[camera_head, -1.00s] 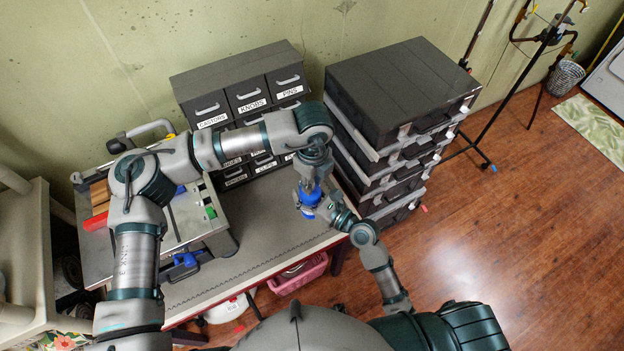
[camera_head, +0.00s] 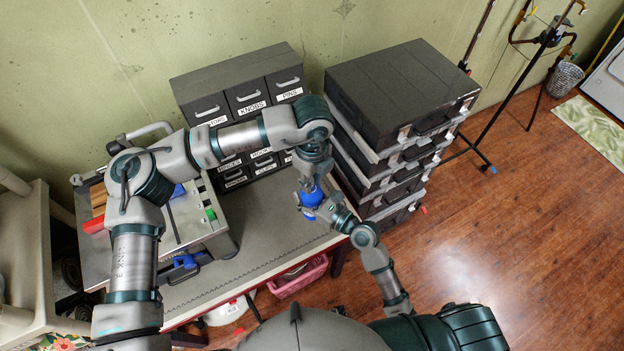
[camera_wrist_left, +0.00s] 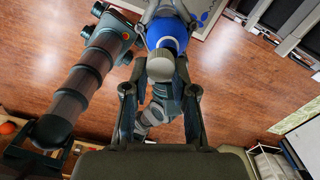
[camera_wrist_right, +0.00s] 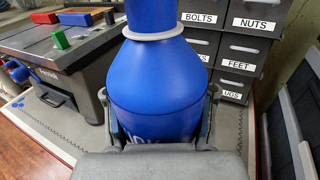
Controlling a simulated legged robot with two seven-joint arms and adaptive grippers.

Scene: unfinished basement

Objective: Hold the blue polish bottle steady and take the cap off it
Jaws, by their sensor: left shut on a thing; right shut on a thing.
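The blue polish bottle (camera_head: 311,198) is held in the air above the front right of the bench. My right gripper (camera_wrist_right: 160,105) is shut around its body from the front right, as the right wrist view shows. There the bottle (camera_wrist_right: 155,75) looks upright, with a pale ring at its neck and a blue part above it, cut off by the frame. My left gripper (camera_head: 309,184) reaches down from above and is shut at the bottle's top. In the left wrist view a pale rounded piece, seemingly the cap (camera_wrist_left: 160,67), sits between its fingers, against the blue bottle (camera_wrist_left: 166,28).
A dark drawer cabinet (camera_head: 235,80) with labelled drawers stands behind the bottle, and a stack of dark cases (camera_head: 400,90) stands to the right. A grey machine (camera_head: 185,228) is on the bench's left. The bench mat (camera_head: 265,235) is bare between.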

